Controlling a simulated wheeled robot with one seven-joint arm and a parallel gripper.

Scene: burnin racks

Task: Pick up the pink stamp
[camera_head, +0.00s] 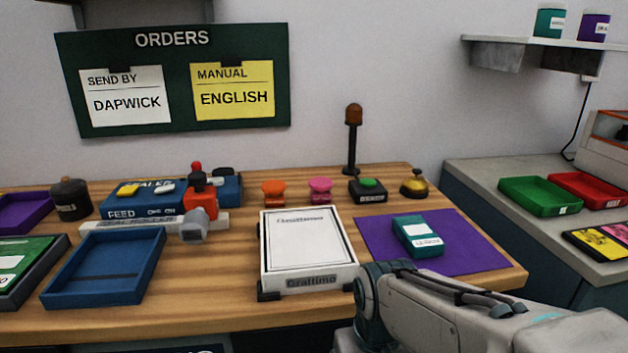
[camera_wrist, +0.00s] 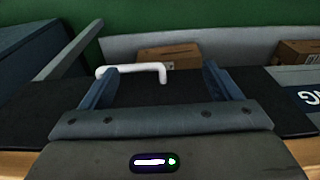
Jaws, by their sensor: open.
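The pink stamp (camera_head: 320,189) stands upright at the back of the wooden table in the head view, just right of an orange stamp (camera_head: 274,192) of the same shape. The two are apart. In the wrist view my gripper (camera_wrist: 160,80) is open, its two fingers wide apart. Beyond the fingers are a white bar handle (camera_wrist: 140,70) and a dark surface, and no stamp shows there. In the head view my arm is at the lower right, in front of the table, and the gripper itself is not visible there.
A white framed box (camera_head: 308,250) lies in front of the stamps. A teal box (camera_head: 417,237) lies on a purple mat (camera_head: 470,250). A blue tray (camera_head: 105,268) is at left.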

